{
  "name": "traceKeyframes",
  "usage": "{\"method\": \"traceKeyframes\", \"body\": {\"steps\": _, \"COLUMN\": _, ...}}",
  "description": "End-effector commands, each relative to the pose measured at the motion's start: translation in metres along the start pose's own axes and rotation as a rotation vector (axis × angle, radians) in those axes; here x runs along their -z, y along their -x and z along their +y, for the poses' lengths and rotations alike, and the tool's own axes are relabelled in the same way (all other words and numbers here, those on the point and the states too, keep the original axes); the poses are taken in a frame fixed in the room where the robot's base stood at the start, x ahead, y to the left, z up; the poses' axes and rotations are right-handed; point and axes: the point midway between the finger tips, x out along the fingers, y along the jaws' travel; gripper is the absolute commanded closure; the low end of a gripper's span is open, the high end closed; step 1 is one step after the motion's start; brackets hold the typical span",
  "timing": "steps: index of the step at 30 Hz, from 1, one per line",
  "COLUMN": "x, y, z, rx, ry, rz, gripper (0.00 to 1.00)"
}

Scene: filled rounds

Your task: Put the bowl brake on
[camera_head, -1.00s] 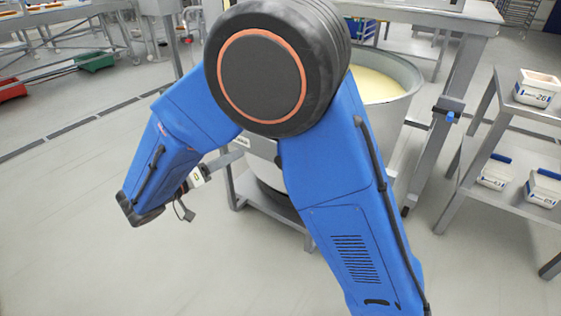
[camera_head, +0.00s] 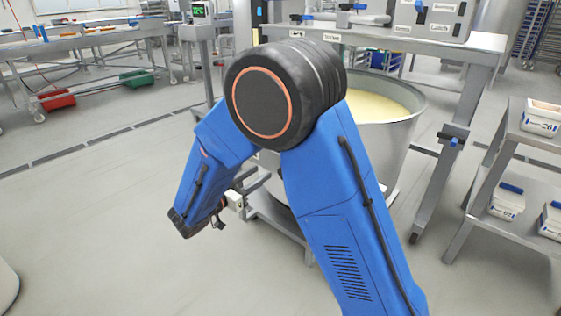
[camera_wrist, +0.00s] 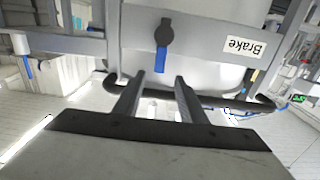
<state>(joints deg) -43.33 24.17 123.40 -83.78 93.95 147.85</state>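In the wrist view, the brake lever (camera_wrist: 162,54) has a dark round hub and a blue handle that points down in the picture. It sits on a grey panel beside a white "Brake" label (camera_wrist: 245,48), which appears upside down. My gripper (camera_wrist: 160,76) is open and empty, with its two dark fingers apart. The handle's end shows in the gap between the fingertips; I cannot tell whether it is between them or just beyond. The steel bowl (camera_head: 402,138) with pale yellow contents stands behind my arm in the head view. My arm hides the lever there.
A steel table (camera_head: 432,45) stands behind the bowl. A shelf rack (camera_head: 530,165) with labelled white tubs is at the right. Red (camera_head: 58,100) and green (camera_head: 137,78) crates are at the back left.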

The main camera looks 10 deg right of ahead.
Motion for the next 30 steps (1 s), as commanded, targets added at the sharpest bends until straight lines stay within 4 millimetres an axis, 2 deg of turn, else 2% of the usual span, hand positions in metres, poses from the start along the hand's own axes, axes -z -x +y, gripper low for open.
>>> {"method": "traceKeyframes", "body": {"steps": 9, "x": 0.000, "y": -0.057, "z": 0.000, "rx": -0.002, "ry": 0.001, "rz": 0.000, "gripper": 0.62}}
{"method": "traceKeyframes", "body": {"steps": 18, "x": 0.000, "y": -0.102, "z": 0.000, "rx": -0.002, "ry": 0.001, "rz": 0.000, "gripper": 0.62}}
{"method": "traceKeyframes", "body": {"steps": 24, "x": 0.000, "y": -0.117, "z": 0.000, "rx": 0.000, "ry": 0.001, "rz": 0.000, "gripper": 0.62}}
{"method": "traceKeyframes", "body": {"steps": 30, "x": 0.000, "y": -0.119, "z": 0.000, "rx": 0.001, "ry": 0.001, "rz": 0.000, "gripper": 0.62}}
